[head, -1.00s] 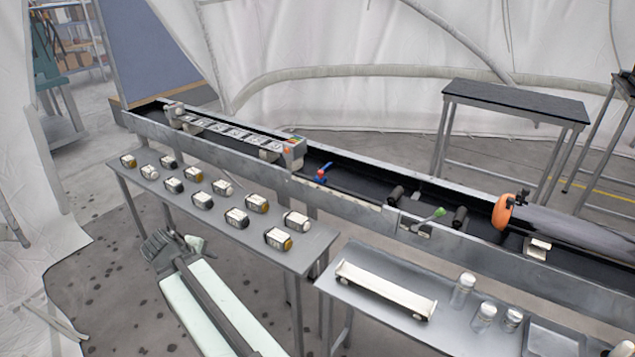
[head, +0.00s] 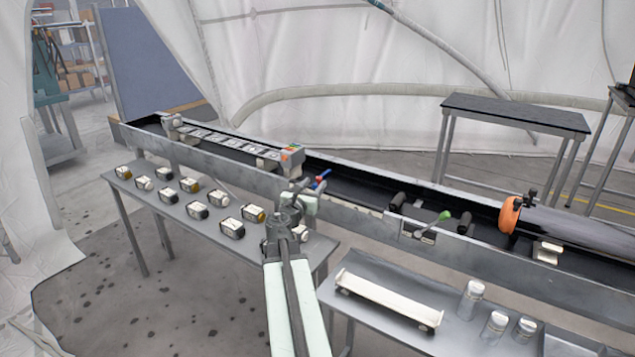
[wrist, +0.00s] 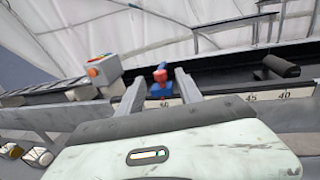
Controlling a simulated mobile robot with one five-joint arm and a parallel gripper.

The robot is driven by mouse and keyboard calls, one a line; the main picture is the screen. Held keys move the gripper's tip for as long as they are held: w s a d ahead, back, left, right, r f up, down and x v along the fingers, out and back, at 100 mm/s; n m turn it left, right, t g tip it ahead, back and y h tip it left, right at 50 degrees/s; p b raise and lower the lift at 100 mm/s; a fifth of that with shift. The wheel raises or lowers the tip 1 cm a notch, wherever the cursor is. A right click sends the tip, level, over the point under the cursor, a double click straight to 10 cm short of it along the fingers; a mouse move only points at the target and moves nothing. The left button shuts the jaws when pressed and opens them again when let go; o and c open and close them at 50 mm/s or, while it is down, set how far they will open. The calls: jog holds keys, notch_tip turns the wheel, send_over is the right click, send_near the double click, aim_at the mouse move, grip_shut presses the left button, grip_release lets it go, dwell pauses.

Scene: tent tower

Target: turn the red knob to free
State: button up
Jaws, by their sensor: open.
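The red knob (wrist: 160,76) sits on a small blue fitting (wrist: 161,91) at the trough's near rail. In the wrist view it shows between my two fingers, beyond their tips. In the head view the blue part (head: 323,177) stands just right of my gripper, with only a little red (head: 318,185) showing. My gripper (head: 303,186) is open and empty, raised at the near side of the trough. Its two fingers (wrist: 160,80) point toward the knob in the wrist view. I cannot tell the exact gap between the fingertips and the knob.
A grey box with an orange button (head: 291,155) stands on the trough left of the knob. A green-handled lever (head: 434,222) and dark rollers (head: 397,199) lie to the right.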

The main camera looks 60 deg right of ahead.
aim_at(318, 180)
jog(key=d, duration=0.3)
jog(key=shift+w, duration=0.3)
